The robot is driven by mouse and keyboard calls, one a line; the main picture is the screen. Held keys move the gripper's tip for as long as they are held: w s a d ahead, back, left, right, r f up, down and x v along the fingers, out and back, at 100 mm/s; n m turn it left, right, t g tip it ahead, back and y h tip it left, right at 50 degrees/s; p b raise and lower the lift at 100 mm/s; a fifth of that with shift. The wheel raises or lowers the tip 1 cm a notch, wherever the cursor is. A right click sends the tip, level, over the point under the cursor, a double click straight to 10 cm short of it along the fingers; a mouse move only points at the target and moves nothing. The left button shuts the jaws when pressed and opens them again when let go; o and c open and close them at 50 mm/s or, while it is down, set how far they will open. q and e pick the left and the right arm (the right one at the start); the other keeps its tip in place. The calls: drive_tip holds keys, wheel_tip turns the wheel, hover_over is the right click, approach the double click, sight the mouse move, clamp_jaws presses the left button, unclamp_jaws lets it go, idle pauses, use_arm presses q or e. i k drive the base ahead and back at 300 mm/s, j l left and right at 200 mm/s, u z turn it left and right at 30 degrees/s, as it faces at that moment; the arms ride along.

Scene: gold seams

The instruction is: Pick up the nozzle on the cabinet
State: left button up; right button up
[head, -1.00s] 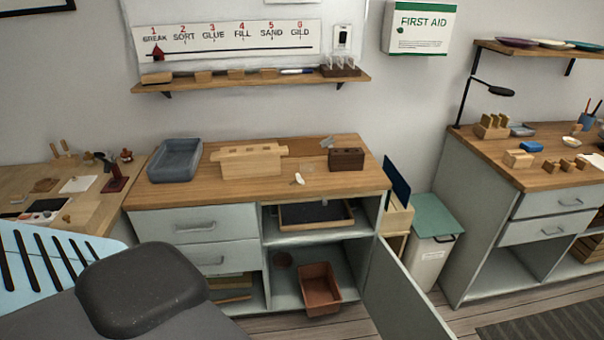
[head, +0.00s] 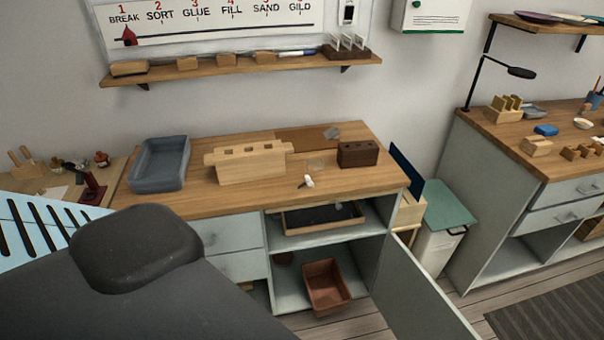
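A small white nozzle (head: 308,181) with a darker tip lies on the wooden top of the cabinet (head: 190,204), near its front edge. It lies in front of a small clear dish and to the right of a pale wooden block rack. The cabinet has grey-green drawers on its left and open shelves on its right. Neither of my grippers shows in the head view. Dark and light blue parts of my own body fill the lower left and hide part of the cabinet front.
On the cabinet top stand a grey tray (head: 160,164), the wooden rack (head: 247,165), the clear dish (head: 315,164) and a dark brown block (head: 358,154). The cabinet door (head: 428,290) stands open into the floor space. A white bin (head: 436,250) stands right of the cabinet.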

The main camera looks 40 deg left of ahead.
sight(308, 182)
drive_tip(key=i+j, duration=0.1)
drive_tip(key=j, duration=0.45)
drive_tip(key=i+j, duration=0.1)
drive_tip(key=j, duration=0.4)
drive_tip(key=i+j, duration=0.1)
drive_tip(key=j, duration=0.45)
